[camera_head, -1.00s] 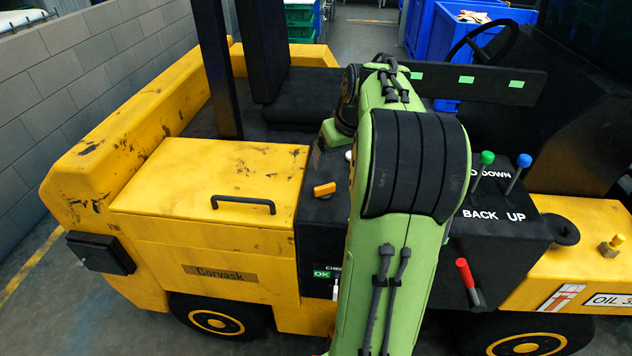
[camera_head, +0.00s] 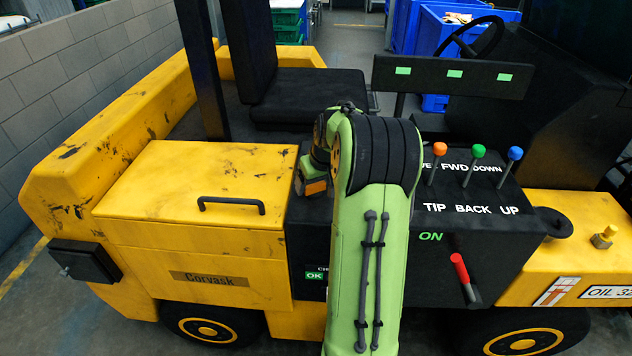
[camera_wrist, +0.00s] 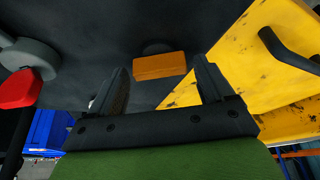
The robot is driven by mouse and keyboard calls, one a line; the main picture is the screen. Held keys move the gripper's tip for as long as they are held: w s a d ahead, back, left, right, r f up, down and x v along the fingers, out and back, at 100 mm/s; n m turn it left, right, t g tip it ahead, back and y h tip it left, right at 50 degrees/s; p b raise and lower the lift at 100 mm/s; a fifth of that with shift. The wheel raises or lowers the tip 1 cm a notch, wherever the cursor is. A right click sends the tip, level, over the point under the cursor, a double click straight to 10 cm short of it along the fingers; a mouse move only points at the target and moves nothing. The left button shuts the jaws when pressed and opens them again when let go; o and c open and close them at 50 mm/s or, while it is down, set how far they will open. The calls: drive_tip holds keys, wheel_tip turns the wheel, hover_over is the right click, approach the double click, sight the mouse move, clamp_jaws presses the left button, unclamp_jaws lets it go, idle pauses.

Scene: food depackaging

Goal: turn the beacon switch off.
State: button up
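The orange beacon switch (camera_head: 316,188) is on the black panel beside the yellow hood, and my gripper partly covers it in the head view. In the wrist view the orange switch (camera_wrist: 160,66) is a block on a dark round base, seen between my two fingers. My gripper (camera_wrist: 161,80) is open, with one finger on each side of the switch. A gap shows between the switch and each finger, and I cannot tell how far the fingers reach along it. Which position the switch is in is unclear.
A yellow hood with a black handle (camera_head: 231,204) lies left of the switch. Right of my arm are levers with orange (camera_head: 439,149), green (camera_head: 478,151) and blue (camera_head: 515,153) knobs, and a red lever (camera_head: 459,267). A black seat (camera_head: 315,88) is behind.

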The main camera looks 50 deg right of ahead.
drive_tip(key=c, duration=0.8)
drive_tip(key=shift+n, duration=0.4)
drive_tip(key=n+y+p, duration=0.1)
drive_tip(key=n, duration=0.1)
drive_tip(key=n+y+p, duration=0.1)
drive_tip(key=n+p, duration=0.1)
drive_tip(key=n, duration=0.1)
drive_tip(key=shift+d+r+n+p, duration=0.1)
drive_tip(key=shift+d+n+p, duration=0.1)
drive_tip(key=shift+n+p, duration=0.1)
drive_tip(key=n+y+p, duration=0.1)
drive_tip(key=n, duration=0.1)
drive_tip(key=n+y+p, duration=0.1)
drive_tip(key=n+p, duration=0.1)
drive_tip(key=n, duration=0.1)
drive_tip(key=shift+d+g, duration=0.15)
drive_tip(key=shift+g, duration=0.25)
drive_tip(key=shift+n+p, duration=0.3)
drive_tip(key=shift+n, duration=0.1)
drive_tip(key=o, duration=1)
drive_tip(key=shift+o, duration=0.2)
